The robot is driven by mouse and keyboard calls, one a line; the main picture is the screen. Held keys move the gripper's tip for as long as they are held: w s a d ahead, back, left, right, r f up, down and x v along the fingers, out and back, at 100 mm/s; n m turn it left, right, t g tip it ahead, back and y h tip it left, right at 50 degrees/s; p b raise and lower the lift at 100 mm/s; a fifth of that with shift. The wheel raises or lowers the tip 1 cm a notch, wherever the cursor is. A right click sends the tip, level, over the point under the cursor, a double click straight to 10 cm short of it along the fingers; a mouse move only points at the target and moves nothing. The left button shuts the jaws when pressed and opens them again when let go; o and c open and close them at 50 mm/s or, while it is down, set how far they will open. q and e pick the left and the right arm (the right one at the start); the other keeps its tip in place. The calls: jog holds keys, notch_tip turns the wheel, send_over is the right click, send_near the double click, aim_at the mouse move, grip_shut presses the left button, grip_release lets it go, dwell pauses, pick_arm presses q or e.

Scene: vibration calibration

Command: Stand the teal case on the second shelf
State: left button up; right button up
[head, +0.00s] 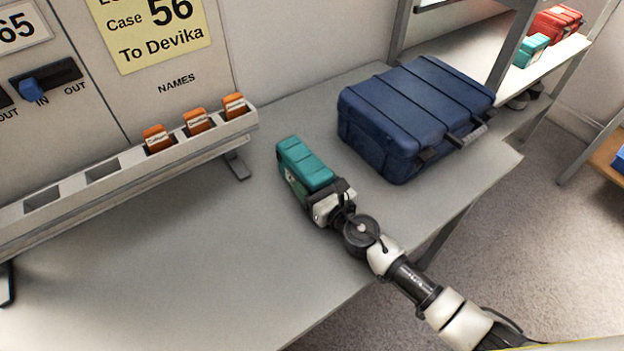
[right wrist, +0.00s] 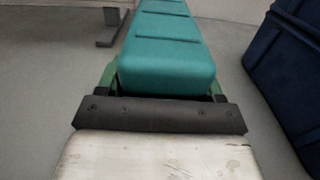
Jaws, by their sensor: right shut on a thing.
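The teal case (head: 305,163) is over the grey table, left of a big blue case. My right gripper (head: 325,194) is shut on its near end. In the right wrist view the ribbed teal case (right wrist: 166,58) stretches away from the dark gripper edge (right wrist: 160,113). I cannot tell whether the case touches the table. A shelf unit at the upper right has a pale shelf board (head: 472,45), with another small teal case (head: 531,50) and red cases (head: 556,23) on it. I cannot tell which shelf level this is. My left gripper is out of view.
The big blue case (head: 412,110) lies on the table (head: 190,265) between the teal case and the shelf unit. A slotted rack (head: 110,190) with orange tags (head: 197,121) runs along the left wall. The table's near-left part is clear.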

aim_at(314, 168)
notch_tip(314, 168, up, 4)
jog(key=p, duration=0.3)
jog(key=shift+r, duration=0.2)
jog(key=s+d+r+m+t+h+p, duration=0.1)
jog(key=s+d+r+m+h, duration=0.2)
jog(key=s+d+r+h, duration=0.2)
jog(key=s+d+r+m+t+h+p, duration=0.1)
jog(key=s+d+r+h, duration=0.4)
jog(key=s+d, duration=0.6)
jog(key=d+m+t, duration=0.1)
jog(key=m, duration=0.1)
jog(key=shift+s+d+m, duration=0.15)
jog(key=shift+s+m, duration=0.05)
jog(key=shift+m, duration=0.2)
